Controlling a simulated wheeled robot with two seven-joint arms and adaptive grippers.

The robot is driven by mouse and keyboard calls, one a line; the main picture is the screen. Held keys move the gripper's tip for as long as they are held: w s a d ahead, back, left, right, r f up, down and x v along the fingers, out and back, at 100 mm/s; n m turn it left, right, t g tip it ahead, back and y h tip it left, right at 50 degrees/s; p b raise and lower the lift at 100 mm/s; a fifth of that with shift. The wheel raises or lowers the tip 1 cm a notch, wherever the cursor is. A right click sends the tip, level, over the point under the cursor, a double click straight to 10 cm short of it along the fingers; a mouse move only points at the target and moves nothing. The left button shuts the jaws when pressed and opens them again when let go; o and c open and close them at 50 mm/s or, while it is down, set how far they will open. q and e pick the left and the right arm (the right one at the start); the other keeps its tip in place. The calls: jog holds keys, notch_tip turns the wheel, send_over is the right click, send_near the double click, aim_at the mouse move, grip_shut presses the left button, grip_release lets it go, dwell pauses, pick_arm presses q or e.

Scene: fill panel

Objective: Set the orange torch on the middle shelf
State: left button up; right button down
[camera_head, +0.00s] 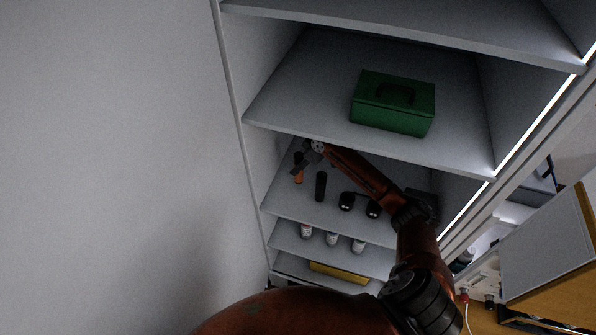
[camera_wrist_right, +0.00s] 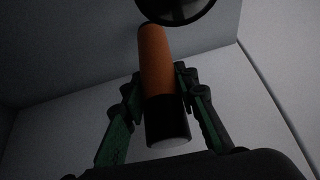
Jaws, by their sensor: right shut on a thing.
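The orange torch (camera_head: 298,175) is in the middle shelf's left part in the head view, upright or nearly so. My right gripper (camera_head: 300,164) is shut on it, reaching in below the shelf with the green box. In the right wrist view the torch (camera_wrist_right: 156,65) has an orange body and a black end with a pale face, between the two fingers of my right gripper (camera_wrist_right: 160,100). The middle shelf (camera_head: 290,201) is a grey board. I cannot tell whether the torch touches it. My left gripper is not in view.
A black cylinder (camera_head: 320,187) stands right of the torch, and a dark pair of round-ended objects (camera_head: 359,204) lies further right. A green box (camera_head: 393,103) sits on the shelf above. Several cans (camera_head: 332,239) stand below, above a yellow item (camera_head: 338,272). The cabinet's side wall is close on the left.

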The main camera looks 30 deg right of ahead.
jog(key=shift+f, duration=0.4)
notch_tip(320, 180, down, 2)
jog(key=shift+f+p, duration=0.25)
jog(key=shift+p, duration=0.35)
jog(key=shift+f, duration=0.1)
jog(key=c, duration=1.5)
grip_release()
jog(key=shift+f, duration=0.1)
jog(key=shift+r, duration=0.25)
jog(key=b+v, duration=0.1)
jog(key=v, duration=0.6)
jog(key=shift+s+r+b, duration=0.15)
jog(key=shift+b, duration=0.15)
